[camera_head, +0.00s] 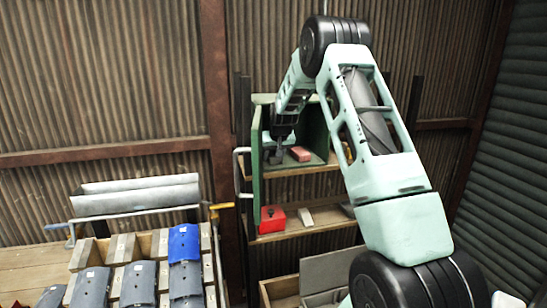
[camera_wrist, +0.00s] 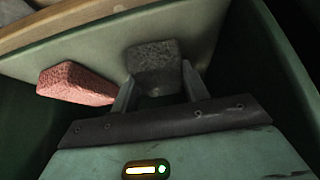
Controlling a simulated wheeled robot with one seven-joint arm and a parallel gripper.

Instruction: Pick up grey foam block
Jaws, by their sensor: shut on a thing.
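The grey foam block (camera_wrist: 154,62) sits between the two fingers of my gripper (camera_wrist: 158,86) in the wrist view, with a dark speckled surface. My gripper is shut on it, inside a green open-fronted box. In the head view my gripper (camera_head: 275,153) reaches down into this box (camera_head: 257,155) on the upper shelf. The grey block is hard to make out there. I cannot tell whether the block still touches the box floor.
A pink-red block (camera_wrist: 75,82) lies just left of my gripper in the wrist view; it also shows in the head view (camera_head: 300,154). The green box walls stand close on both sides. A red box (camera_head: 272,219) sits on the shelf (camera_head: 310,228) below.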

